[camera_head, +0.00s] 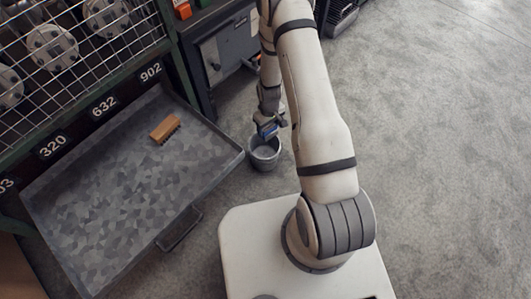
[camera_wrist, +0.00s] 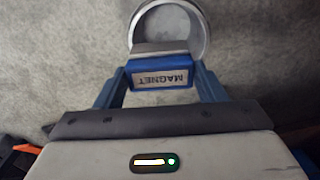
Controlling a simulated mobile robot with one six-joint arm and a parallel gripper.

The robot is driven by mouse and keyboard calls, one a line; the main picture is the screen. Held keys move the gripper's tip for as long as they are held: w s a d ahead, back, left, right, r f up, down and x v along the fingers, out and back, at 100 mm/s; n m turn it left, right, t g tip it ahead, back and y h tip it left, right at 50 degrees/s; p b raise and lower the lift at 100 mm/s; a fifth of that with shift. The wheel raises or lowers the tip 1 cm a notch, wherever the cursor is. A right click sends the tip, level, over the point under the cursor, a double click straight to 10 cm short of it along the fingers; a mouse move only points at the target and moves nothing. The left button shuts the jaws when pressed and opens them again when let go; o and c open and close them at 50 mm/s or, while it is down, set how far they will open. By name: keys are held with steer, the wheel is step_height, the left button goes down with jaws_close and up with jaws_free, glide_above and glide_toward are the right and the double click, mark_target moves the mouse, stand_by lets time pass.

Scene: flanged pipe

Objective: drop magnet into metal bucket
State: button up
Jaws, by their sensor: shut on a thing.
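The blue magnet (camera_wrist: 161,75), with a white label reading MAGNET, is between the fingers of my gripper (camera_wrist: 160,82) in the wrist view. My gripper is shut on it. The metal bucket (camera_wrist: 202,35) is a round grey pail behind the magnet in the wrist view; the magnet covers part of its near rim. In the head view the bucket (camera_head: 265,160) stands on the floor, and my gripper (camera_head: 268,131) holds the magnet (camera_head: 266,130) just above its far rim. I cannot tell the exact height between them.
A grey metal tray (camera_head: 110,200) with a wooden brush (camera_head: 165,128) on it lies left of the bucket. A wire-mesh rack (camera_head: 80,50) with numbered labels stands behind the tray. A grey cabinet (camera_head: 230,45) stands at the back. The concrete floor (camera_head: 440,130) at right is clear.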

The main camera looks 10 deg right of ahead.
step_height(320, 180, down, 4)
steer(key=shift+f+b, duration=0.1)
steer(key=shift+b, duration=0.95)
steer(key=o, duration=1.3)
steer(key=shift+o, duration=0.2)
steer(key=shift+r+p, duration=1.5)
steer(key=shift+r, duration=2.45)
steer(key=shift+r, duration=0.1)
